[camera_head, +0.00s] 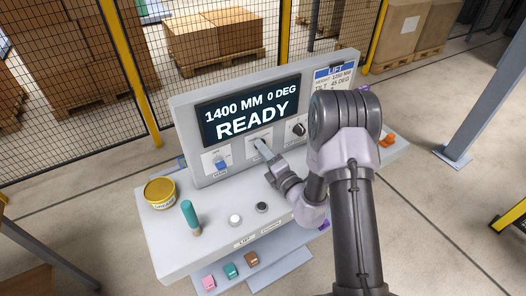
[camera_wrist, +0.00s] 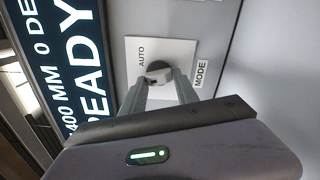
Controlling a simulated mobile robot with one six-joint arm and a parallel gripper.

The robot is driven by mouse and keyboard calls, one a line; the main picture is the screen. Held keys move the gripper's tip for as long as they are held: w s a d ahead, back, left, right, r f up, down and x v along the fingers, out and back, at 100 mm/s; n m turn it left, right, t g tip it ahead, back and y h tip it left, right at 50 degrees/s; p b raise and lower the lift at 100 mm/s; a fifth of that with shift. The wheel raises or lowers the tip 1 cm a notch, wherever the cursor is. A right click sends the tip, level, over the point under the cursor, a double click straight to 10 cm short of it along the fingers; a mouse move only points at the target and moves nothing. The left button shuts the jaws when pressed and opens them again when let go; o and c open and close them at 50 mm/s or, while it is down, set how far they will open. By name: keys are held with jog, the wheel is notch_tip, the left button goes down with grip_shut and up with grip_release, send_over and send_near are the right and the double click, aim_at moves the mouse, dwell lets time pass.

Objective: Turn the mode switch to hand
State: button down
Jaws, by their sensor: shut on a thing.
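In the wrist view the plate reads AUTO beside the knob, and a MODE label sits next to the plate. No hand marking is visible; my fingers and gripper body cover part of the plate. My gripper (camera_wrist: 160,80) is shut on the knob, one finger on each side. The knob's exact pointing direction is hard to tell.
The screen (camera_head: 248,110) reads 1400 MM, 0 DEG, READY. A blue switch (camera_head: 221,164) is left of the gripper, a black knob (camera_head: 299,129) right. A yellow tin (camera_head: 160,193), a green peg-like item (camera_head: 190,216), a white button (camera_head: 235,220) and a black button (camera_head: 262,207) are on the desk.

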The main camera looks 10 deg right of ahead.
jog(key=n, duration=0.2)
jog(key=n+b, duration=0.1)
jog(key=n, duration=0.2)
jog(key=shift+d+f+n, duration=0.1)
jog(key=shift+f+n, duration=0.1)
jog(key=shift+n, duration=0.1)
dwell(0.4)
jog(key=c, duration=1)
grip_release()
jog(key=shift+o, duration=0.2)
jog(key=p+v, duration=0.1)
jog(key=v, duration=1.6)
jog(key=shift+s, duration=0.25)
jog(key=shift+r, duration=0.1)
